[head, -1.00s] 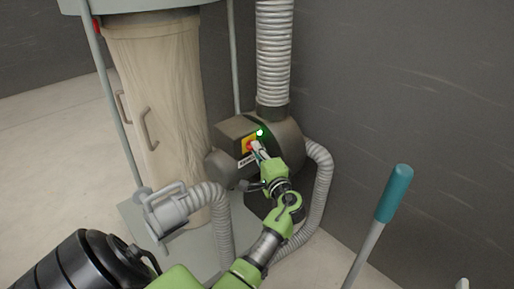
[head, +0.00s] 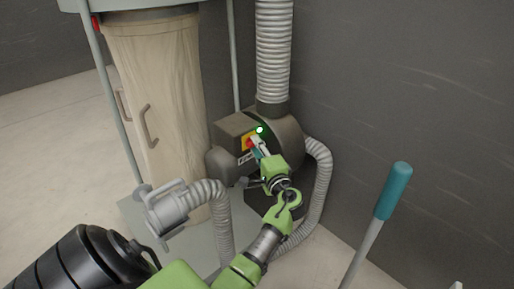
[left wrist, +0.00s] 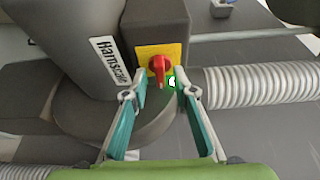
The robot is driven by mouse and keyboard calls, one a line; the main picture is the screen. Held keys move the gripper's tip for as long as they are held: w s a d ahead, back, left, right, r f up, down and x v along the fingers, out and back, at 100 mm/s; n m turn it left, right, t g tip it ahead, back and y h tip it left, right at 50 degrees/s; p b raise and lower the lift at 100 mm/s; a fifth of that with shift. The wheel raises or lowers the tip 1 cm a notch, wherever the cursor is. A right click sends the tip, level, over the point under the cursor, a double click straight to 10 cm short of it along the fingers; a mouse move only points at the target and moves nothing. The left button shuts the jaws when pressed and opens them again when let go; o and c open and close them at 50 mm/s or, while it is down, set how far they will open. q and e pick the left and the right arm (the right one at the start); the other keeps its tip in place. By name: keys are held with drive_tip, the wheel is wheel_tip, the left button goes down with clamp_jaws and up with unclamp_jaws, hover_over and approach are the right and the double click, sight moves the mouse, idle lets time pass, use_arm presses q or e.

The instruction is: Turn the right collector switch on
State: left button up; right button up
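The collector switch is a red knob (head: 249,143) on a yellow plate (left wrist: 143,53), on the side of the dark motor housing (head: 232,128). In the left wrist view the red knob (left wrist: 158,66) has its handle pointing down in the picture. A green light (head: 260,130) glows beside it. My left gripper (head: 258,147) is at the switch. In the left wrist view its fingers (left wrist: 160,83) are spread, one on each side of the knob, with nothing gripped; contact with the plate is unclear. My right gripper is not in view.
A tall filter bag (head: 160,90) hangs on a grey frame at the left. A ribbed hose (head: 273,50) rises from the collector, and another (head: 322,190) curves down its right side. A grey nozzle (head: 170,208) stands in front. A teal-handled pole (head: 394,190) is at the right, near the dark wall.

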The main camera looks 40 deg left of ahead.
use_arm(q)
drive_tip(key=v, duration=1.2)
idle(0.3)
